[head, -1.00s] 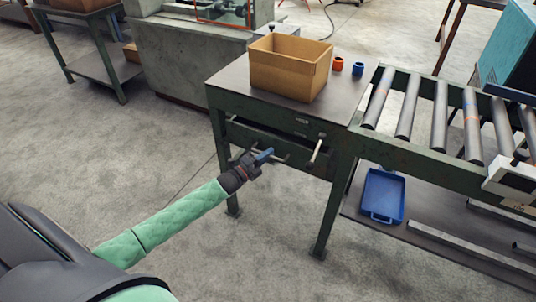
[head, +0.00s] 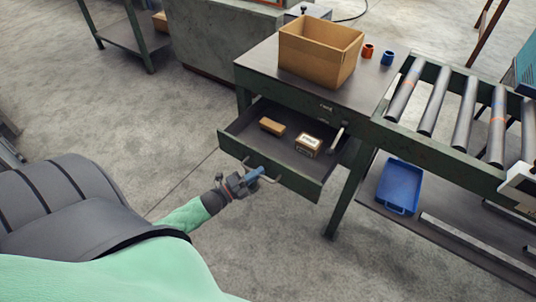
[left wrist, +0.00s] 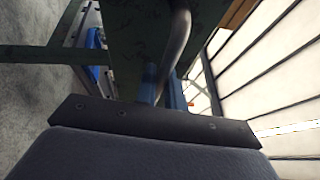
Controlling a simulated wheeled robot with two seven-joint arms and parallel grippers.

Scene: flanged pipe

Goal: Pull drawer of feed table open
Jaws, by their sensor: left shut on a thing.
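The feed table (head: 262,62) is dark green with a grey top. Its drawer (head: 236,143) is pulled well out toward me, with a small brown box and a labelled carton inside. My left gripper (head: 253,176) is at the drawer front, shut on the bar handle (head: 270,180). In the left wrist view the curved metal handle (left wrist: 178,45) runs between the blue fingertips (left wrist: 160,88), with the green drawer front behind it. My right gripper is not in view.
An open cardboard box (head: 315,58) stands on the tabletop beside an orange cup (head: 368,51) and a blue cup (head: 387,58). A roller conveyor (head: 440,110) adjoins on the right, with a blue tray (head: 398,187) below. The floor in front of the drawer is clear.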

